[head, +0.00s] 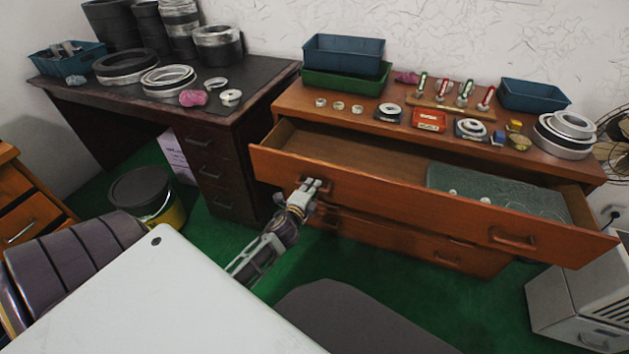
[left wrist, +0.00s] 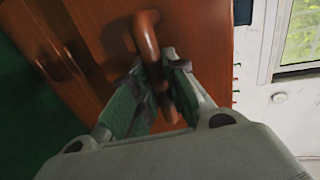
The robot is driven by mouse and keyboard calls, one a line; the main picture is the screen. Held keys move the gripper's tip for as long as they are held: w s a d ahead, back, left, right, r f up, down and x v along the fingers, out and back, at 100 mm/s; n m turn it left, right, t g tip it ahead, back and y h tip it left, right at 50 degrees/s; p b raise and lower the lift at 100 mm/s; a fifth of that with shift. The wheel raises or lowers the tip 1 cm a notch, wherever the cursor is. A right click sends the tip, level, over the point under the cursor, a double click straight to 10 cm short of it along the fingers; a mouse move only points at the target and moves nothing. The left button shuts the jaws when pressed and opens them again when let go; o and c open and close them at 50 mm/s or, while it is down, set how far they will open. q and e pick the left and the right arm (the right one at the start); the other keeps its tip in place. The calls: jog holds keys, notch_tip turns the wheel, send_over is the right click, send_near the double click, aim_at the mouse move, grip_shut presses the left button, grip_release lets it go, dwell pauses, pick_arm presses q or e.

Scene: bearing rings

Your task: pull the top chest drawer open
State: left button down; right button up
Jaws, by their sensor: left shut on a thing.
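The chest (head: 385,238) is orange-brown wood and stands at the right in the head view. Its top drawer (head: 400,196) is pulled out, with its inside showing. The drawer front has two handles; the right handle (head: 512,239) is free. My left gripper (head: 311,186) is at the left handle, which it partly hides. In the left wrist view, the fingers of my left gripper (left wrist: 155,95) are shut on the wooden handle (left wrist: 147,35), one on each side. My right gripper is not in view.
In the drawer lies a green-grey mat (head: 500,192) with small white pieces on it. Bearing rings, blue bins (head: 535,95) and tools stand on the chest top. A dark desk (head: 190,110) stands at the left, a grey box (head: 580,300) at the lower right. Green floor shows before the chest.

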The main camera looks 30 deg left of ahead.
pick_arm(q)
jog(key=shift+s+d, duration=0.15)
jog(key=shift+s, duration=0.5)
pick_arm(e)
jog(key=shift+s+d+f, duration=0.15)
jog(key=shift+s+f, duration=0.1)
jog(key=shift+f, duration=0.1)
pick_arm(q)
jog(key=c, duration=1.4)
grip_release()
jog(key=shift+v, duration=5.95)
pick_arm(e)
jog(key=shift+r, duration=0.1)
